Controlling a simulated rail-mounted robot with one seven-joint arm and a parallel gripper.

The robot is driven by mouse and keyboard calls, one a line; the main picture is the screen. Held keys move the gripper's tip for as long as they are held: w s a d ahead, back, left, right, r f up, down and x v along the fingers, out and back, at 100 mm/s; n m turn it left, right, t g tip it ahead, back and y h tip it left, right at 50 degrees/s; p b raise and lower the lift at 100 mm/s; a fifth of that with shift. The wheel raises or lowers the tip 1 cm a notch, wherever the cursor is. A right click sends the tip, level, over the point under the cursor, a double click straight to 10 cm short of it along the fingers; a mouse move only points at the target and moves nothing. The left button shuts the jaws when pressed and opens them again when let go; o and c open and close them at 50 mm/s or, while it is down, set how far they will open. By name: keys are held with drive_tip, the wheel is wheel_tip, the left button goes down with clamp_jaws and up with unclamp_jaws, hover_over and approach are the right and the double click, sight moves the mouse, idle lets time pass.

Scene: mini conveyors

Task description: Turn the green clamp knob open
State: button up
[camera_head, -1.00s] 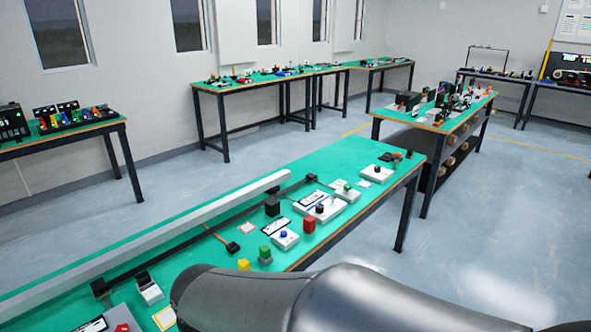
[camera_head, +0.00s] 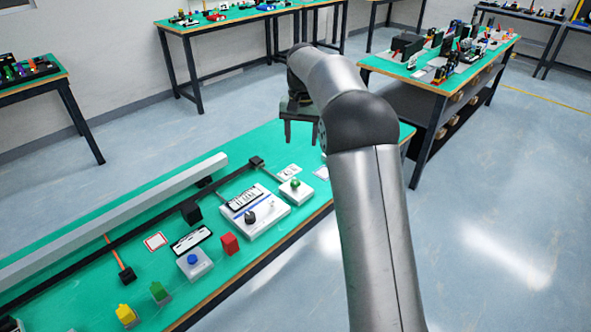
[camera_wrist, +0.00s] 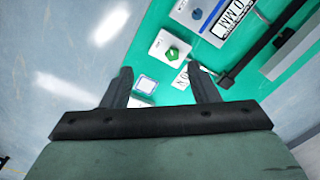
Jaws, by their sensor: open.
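The green clamp knob (camera_head: 295,183) sits on a small white base (camera_head: 297,192) near the right end of the green-topped table. It also shows in the wrist view (camera_wrist: 172,53), just beyond and between my fingertips. My gripper (camera_head: 301,143) is open and empty, its two fingers pointing down. It hangs above the table, farther back than the knob in the head view. In the wrist view my gripper (camera_wrist: 160,75) shows both dark fingers apart, with nothing between them in contact. The knob is apart from the fingers.
Left of the knob is a white unit with a black knob (camera_head: 250,216) and a label plate. A blue button box (camera_head: 194,263), a red block (camera_head: 229,244), and green and yellow pieces stand nearer. A long grey rail (camera_head: 110,218) runs along the table's back.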

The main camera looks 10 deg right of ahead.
drive_tip(key=m, duration=0.1)
hover_over(295, 181)
wheel_tip(295, 181, down, 5)
wheel_tip(295, 181, down, 18)
drive_tip(key=shift+p, duration=0.7)
drive_tip(key=c, duration=1)
